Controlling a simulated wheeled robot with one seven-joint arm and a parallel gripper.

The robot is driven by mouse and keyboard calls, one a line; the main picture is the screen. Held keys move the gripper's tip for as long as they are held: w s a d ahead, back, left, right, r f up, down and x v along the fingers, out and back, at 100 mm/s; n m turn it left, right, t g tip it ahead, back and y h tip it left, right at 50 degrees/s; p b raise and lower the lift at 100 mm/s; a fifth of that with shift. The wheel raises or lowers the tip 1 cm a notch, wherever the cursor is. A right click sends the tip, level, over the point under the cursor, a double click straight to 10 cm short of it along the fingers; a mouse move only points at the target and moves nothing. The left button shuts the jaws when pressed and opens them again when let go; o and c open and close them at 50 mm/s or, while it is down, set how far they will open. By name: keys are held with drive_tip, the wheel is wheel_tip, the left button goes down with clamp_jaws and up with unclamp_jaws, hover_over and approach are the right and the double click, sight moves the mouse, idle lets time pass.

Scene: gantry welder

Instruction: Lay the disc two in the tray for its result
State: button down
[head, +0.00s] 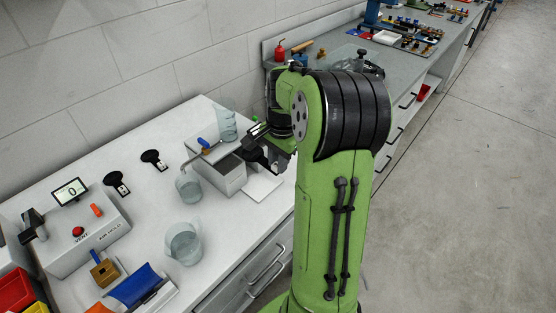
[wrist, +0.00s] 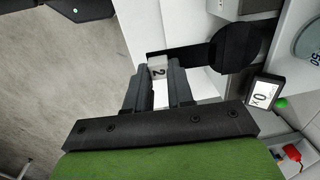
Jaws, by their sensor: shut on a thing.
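My gripper (wrist: 158,85) is shut on a pale tab marked "2" (wrist: 157,68). The tab belongs to disc two (wrist: 237,47), a dark round disc on a flat black handle. In the wrist view the disc reaches out to the right of the fingers, over a white surface. In the head view my gripper (head: 272,155) is by the right side of a grey box, and my arm partly hides it. Red (head: 14,290) and yellow (head: 38,308) trays are cut off at the lower left corner. I cannot tell which tray is for which result.
Two other black discs with handles (head: 116,183) (head: 154,159) lie on the white bench. A box with a "0" display (head: 70,191) and red button stands left. Clear beakers (head: 183,244) (head: 189,185) stand near the grey box (head: 222,175).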

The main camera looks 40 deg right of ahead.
drive_tip(key=shift+r+p, duration=2.35)
drive_tip(key=shift+r, duration=0.5)
drive_tip(key=shift+f, duration=0.2)
